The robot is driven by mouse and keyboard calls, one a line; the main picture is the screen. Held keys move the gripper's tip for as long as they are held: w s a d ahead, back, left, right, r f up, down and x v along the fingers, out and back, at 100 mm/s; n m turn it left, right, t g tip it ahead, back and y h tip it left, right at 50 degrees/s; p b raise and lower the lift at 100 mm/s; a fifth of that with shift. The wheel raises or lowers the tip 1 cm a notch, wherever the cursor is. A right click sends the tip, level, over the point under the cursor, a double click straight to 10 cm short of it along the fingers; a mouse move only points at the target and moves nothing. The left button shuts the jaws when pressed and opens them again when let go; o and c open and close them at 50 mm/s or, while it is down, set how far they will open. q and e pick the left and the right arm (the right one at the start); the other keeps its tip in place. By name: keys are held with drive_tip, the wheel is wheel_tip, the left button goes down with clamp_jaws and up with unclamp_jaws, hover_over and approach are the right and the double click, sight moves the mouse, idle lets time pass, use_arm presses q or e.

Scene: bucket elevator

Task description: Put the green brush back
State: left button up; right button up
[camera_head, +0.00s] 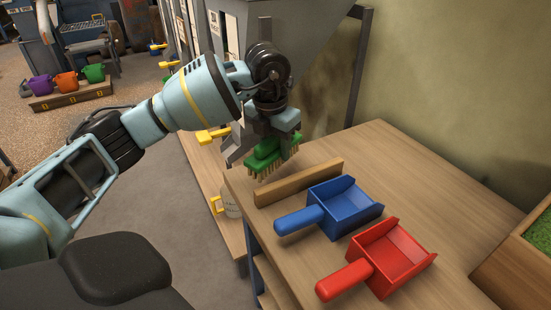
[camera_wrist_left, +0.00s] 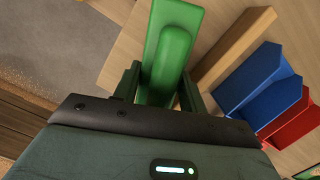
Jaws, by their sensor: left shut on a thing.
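The green brush (camera_head: 264,158) has a green back and pale bristles pointing down. My left gripper (camera_head: 272,135) is shut on it, above the far left corner of the wooden table, beside a low wooden strip. In the left wrist view the brush's green back (camera_wrist_left: 171,55) sits between the fingers of my left gripper (camera_wrist_left: 160,90). I cannot tell whether the bristles touch the tabletop. My right gripper is not in view.
On the table (camera_head: 440,185) lie the wooden strip (camera_head: 300,182), a blue scoop (camera_head: 335,208) and a red scoop (camera_head: 385,260). A crate with green contents (camera_head: 520,255) stands at the right. A grey hopper (camera_head: 315,45) rises behind. Coloured buckets (camera_head: 66,81) stand far left.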

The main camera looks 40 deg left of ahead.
sight(276, 158)
use_arm(q)
drive_tip(key=shift+f, duration=1.9)
drive_tip(key=shift+f, duration=0.1)
drive_tip(key=o, duration=0.9)
drive_tip(key=shift+o, duration=0.2)
drive_tip(key=r, duration=0.4)
drive_tip(key=s+r, duration=0.1)
drive_tip(key=r, duration=0.3)
drive_tip(key=r+p, duration=0.1)
drive_tip(key=r, duration=0.3)
drive_tip(key=shift+s+r, duration=0.1)
drive_tip(key=shift+s, duration=0.1)
